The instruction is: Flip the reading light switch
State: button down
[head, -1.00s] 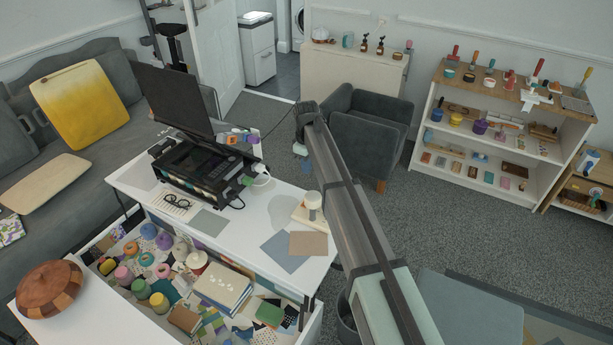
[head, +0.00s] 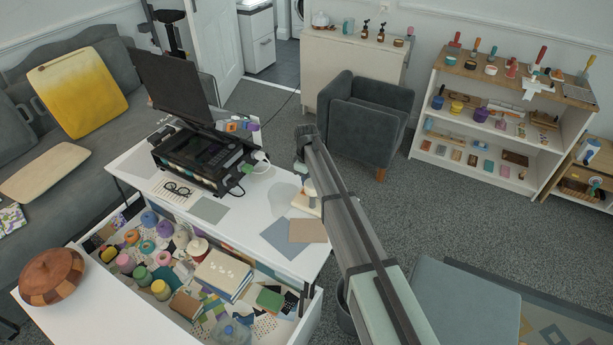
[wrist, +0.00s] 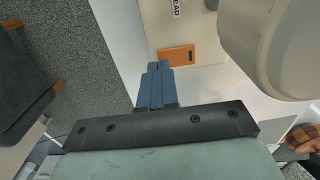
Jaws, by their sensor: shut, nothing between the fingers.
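The light's rounded cream head (wrist: 270,45) looms large at the upper right. My gripper (wrist: 157,66) has blue fingers pressed together and empty. Their tips appear just beside the lower left of the orange plate; I cannot tell whether they touch. In the head view the light's base (head: 302,204) shows at the desk's right end, mostly hidden behind my arm.
The white desk (head: 140,160) carries a black printer-like device (head: 195,160) with a dark screen, and flat sheets (head: 308,231). An open drawer (head: 312,312) below holds yarn and books. A grey armchair (head: 362,120) stands behind my arm.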

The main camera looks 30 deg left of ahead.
dwell(0.3)
jog(key=shift+w+f, duration=0.1)
jog(key=shift+f, duration=0.15)
jog(key=shift+r, duration=0.1)
jog(key=shift+r, duration=0.75)
notch_tip(320, 180, up, 14)
jog(key=w, duration=0.2)
jog(key=shift+w, duration=0.2)
dwell(0.3)
jog(key=shift+f, duration=0.15)
dwell(0.3)
